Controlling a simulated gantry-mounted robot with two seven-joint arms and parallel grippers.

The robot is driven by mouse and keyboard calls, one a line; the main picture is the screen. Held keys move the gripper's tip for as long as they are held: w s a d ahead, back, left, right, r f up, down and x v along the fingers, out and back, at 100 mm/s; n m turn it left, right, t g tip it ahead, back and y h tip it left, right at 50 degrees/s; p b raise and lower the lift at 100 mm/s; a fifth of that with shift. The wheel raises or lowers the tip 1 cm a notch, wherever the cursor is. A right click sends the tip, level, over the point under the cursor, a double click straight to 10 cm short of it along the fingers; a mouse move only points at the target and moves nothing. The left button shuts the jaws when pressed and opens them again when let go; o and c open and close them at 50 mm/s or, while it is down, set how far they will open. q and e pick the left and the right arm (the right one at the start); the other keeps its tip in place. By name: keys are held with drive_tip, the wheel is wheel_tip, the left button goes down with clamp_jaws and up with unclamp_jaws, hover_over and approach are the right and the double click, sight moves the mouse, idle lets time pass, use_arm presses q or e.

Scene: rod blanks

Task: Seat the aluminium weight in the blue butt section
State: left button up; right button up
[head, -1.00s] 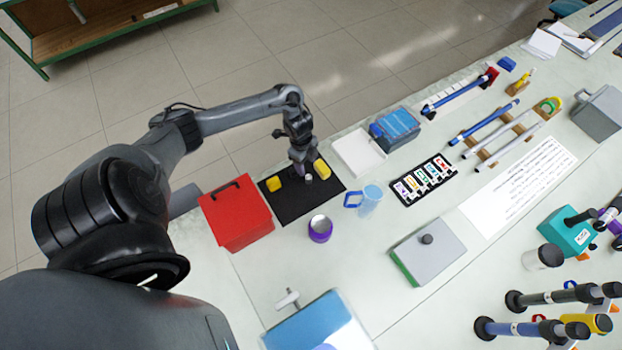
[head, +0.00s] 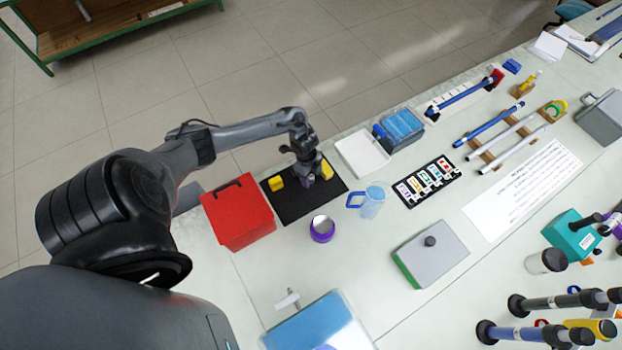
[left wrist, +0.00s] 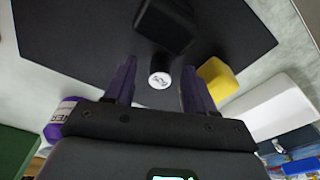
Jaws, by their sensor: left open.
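The aluminium weight (left wrist: 160,79) appears in the left wrist view as a small upright cylinder with a pale, marked top and dark side. It stands on the black mat (head: 291,206). My left gripper (head: 307,182) is low over this mat and hides the weight in the head view. In the left wrist view its purple fingers (left wrist: 158,68) are apart, one on each side of the weight. A blue rod section (head: 490,124) lies on a wooden rack and another blue rod (head: 462,95) on a white notched holder. I cannot tell which is the butt section. My right gripper is not in view.
Yellow blocks (head: 276,184) (head: 327,171) flank my left gripper on the mat. A dark block (left wrist: 166,25) stands close to the weight. A red box (head: 237,215), purple-banded cup (head: 321,229), blue-handled jug (head: 371,202) and white tray (head: 361,154) surround the mat.

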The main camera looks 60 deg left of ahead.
use_arm(q)
clamp_jaws()
drive_tip(key=shift+r, duration=0.15)
